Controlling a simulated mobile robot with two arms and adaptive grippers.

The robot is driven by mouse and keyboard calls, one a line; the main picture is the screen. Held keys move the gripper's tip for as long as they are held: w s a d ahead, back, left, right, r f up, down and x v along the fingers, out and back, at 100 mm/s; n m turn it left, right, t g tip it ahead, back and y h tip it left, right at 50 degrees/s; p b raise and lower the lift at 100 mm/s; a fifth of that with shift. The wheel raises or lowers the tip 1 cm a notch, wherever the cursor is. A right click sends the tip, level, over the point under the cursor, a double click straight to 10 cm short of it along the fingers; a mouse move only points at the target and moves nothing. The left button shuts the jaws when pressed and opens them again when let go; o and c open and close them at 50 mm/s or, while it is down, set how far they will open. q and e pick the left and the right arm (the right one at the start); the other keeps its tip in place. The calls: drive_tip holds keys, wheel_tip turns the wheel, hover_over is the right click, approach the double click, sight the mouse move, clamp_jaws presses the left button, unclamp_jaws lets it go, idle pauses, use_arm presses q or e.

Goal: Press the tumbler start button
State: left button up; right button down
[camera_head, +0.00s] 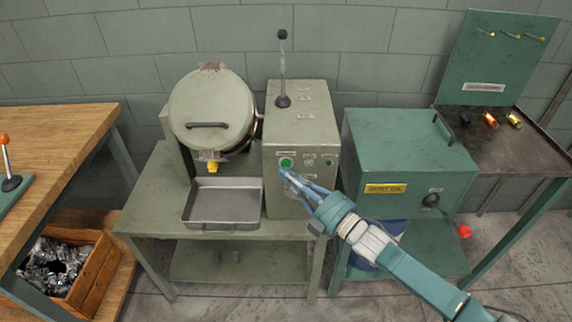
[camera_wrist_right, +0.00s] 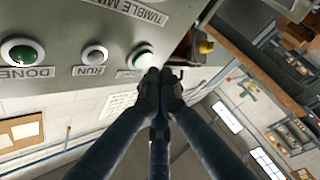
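The tumbler's grey-green control box (camera_head: 300,125) stands right of the round drum (camera_head: 211,105). A large green button (camera_head: 286,163), the leftmost of its row, is on the box's front. My right gripper (camera_head: 284,172) reaches up from the lower right, with its fingertips just below this button. In the right wrist view my right gripper (camera_wrist_right: 160,78) has its fingers drawn together and empty. The green button (camera_wrist_right: 142,58) is beside the fingertips, which hide part of its label. I cannot tell whether they touch. My left gripper is not in view.
In the wrist view, a RUN lamp (camera_wrist_right: 95,55) and a green DONE lamp (camera_wrist_right: 22,52) sit left of the button. A teal rust oil box (camera_head: 405,160) stands close on the right.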

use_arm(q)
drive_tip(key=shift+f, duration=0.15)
use_arm(e)
drive_tip(key=shift+w, duration=0.15)
idle(0.6)
use_arm(q)
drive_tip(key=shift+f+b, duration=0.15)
drive_tip(key=shift+b, duration=0.15)
use_arm(e)
drive_tip(key=shift+w, duration=0.3)
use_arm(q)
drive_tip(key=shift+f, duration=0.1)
use_arm(e)
drive_tip(key=shift+w, duration=0.1)
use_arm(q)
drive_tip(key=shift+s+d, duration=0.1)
